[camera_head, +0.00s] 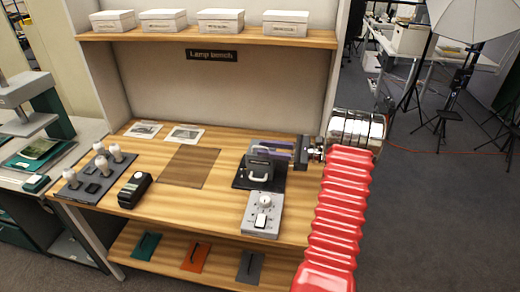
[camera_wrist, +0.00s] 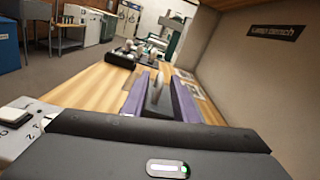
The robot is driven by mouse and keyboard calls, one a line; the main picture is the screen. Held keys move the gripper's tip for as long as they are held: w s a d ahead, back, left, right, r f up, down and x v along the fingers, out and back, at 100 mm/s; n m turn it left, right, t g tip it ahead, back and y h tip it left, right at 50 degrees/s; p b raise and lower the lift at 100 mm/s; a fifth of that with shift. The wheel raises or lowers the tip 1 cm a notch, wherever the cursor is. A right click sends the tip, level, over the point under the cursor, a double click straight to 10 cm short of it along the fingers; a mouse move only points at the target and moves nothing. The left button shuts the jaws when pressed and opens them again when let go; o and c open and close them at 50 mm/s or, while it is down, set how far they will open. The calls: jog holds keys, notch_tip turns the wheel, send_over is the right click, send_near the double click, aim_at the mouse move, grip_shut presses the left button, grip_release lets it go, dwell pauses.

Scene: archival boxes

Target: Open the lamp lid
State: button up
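The lamp housing is a small dark box with a pale front handle (camera_head: 259,176), standing on a black base plate (camera_head: 241,182) at the right of the bench. Its lid looks dark; I cannot tell how far it is raised. My gripper (camera_head: 270,148) reaches in from the right, just behind and above the housing. In the wrist view its two purple fingers (camera_wrist: 158,92) are spread apart. A dark grey upright part (camera_wrist: 154,97) shows between them, with gaps at the sides. I cannot tell whether it touches a finger. The fingers partly hide the housing's rear.
A grey control box with a dial (camera_head: 262,214) stands in front of the housing. A dark mat (camera_head: 188,167) lies to the left, with a black handheld device (camera_head: 134,190) and a bulb tray (camera_head: 92,184) beyond. The back panel (camera_head: 220,95) rises behind.

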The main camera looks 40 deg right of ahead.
jog(key=shift+x, duration=1.2)
jog(key=shift+c, duration=0.2)
grip_shut()
jog(key=shift+a, duration=0.15)
